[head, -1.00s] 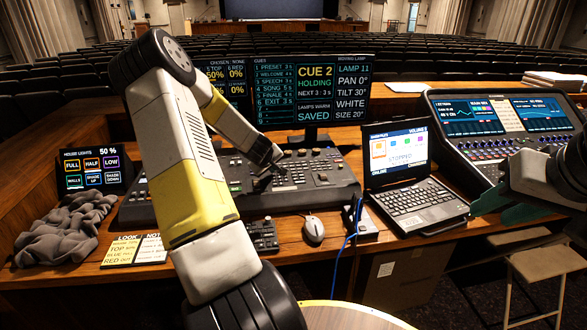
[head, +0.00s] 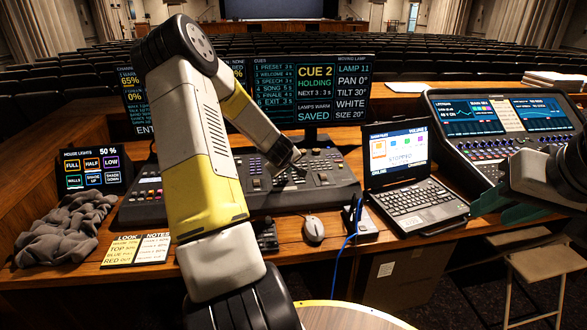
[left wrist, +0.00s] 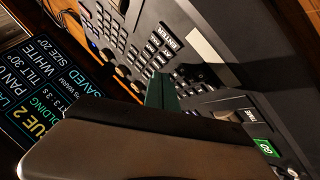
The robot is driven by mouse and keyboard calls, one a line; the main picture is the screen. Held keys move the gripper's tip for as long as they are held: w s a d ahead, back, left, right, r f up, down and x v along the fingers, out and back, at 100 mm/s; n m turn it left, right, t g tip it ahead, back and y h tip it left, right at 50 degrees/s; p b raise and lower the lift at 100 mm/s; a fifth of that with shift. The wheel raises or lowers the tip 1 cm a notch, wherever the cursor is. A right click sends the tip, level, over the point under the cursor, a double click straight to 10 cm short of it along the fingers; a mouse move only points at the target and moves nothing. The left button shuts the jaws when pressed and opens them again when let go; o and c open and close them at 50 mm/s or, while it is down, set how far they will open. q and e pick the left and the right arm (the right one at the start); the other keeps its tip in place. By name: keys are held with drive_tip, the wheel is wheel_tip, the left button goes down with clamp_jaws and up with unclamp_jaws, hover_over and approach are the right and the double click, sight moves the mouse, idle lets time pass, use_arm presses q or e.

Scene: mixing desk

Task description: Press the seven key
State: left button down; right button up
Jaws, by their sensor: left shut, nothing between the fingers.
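The lighting console (head: 335,195) lies on the desk with its keypad in the middle; the digits are too small in the head view to pick out the seven key. In the left wrist view the console's number keys (left wrist: 128,52) stand in slanted rows beside a key marked ENTER (left wrist: 170,36), but I cannot read which is seven. My left gripper (head: 285,173) is over the console's keypad area, shut and empty. Its green fingertips (left wrist: 163,92) appear close to the keys; contact cannot be told. My right gripper (head: 503,205) is at the right, off the console, its opening unclear.
A monitor (head: 318,93) stands behind the console and shows CUE 2 HOLDING. A laptop (head: 410,200), a mouse (head: 313,230) and a second console (head: 470,148) are to the right. A house lights panel (head: 93,170), a grey cloth (head: 62,228) and note cards (head: 137,250) are at left.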

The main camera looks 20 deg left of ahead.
use_arm(q)
drive_tip(key=shift+d, duration=1.35)
drive_tip(key=shift+w+f, duration=0.1)
drive_tip(key=shift+f, duration=0.3)
drive_tip(key=shift+f, duration=0.25)
drive_tip(key=shift+r, duration=0.7)
drive_tip(key=shift+a, duration=0.1)
